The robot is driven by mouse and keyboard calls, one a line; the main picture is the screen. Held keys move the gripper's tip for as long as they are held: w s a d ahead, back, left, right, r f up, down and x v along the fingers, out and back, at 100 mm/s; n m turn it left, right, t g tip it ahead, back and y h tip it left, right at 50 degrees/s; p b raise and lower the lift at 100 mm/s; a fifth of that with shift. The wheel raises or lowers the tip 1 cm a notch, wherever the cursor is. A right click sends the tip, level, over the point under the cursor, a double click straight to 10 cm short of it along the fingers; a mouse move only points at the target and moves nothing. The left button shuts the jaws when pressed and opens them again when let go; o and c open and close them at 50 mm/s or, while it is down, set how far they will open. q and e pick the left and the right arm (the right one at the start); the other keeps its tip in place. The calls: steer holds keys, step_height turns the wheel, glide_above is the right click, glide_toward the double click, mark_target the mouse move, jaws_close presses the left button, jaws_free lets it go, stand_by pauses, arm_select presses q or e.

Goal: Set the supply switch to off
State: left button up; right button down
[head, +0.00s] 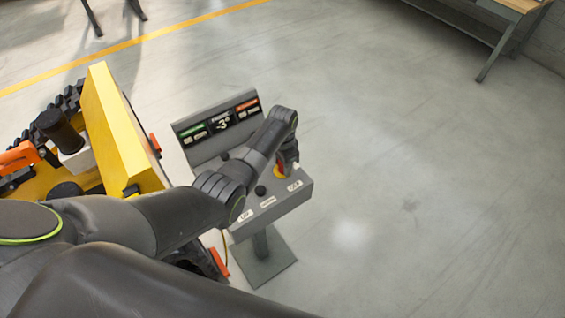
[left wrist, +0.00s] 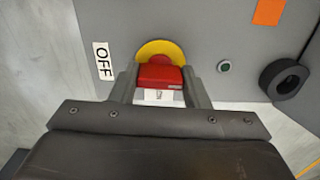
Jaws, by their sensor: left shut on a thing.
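The supply switch is a red handle (left wrist: 160,76) on a yellow round plate (left wrist: 166,48), set in the grey face of the control console (head: 270,205). In the left wrist view an OFF label (left wrist: 103,62) is left of the switch. My left gripper (left wrist: 160,92) is shut on the red handle, one finger on each side of it. In the head view the left gripper (head: 288,165) is over the right part of the console, and the yellow plate (head: 279,171) partly shows beside it. My right gripper is not in view.
The console has a display panel (head: 220,123) at its back and stands on a floor base (head: 264,272). A yellow tracked carrier (head: 112,125) stands at the left. A bench (head: 500,20) is at the far right. The floor right of the console is clear.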

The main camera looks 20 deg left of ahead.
arm_select(q)
steer(key=shift+r+n, duration=0.1)
steer(key=shift+n, duration=0.2)
steer(key=shift+w, duration=0.1)
steer(key=o, duration=1)
steer(key=shift+r, duration=8.65)
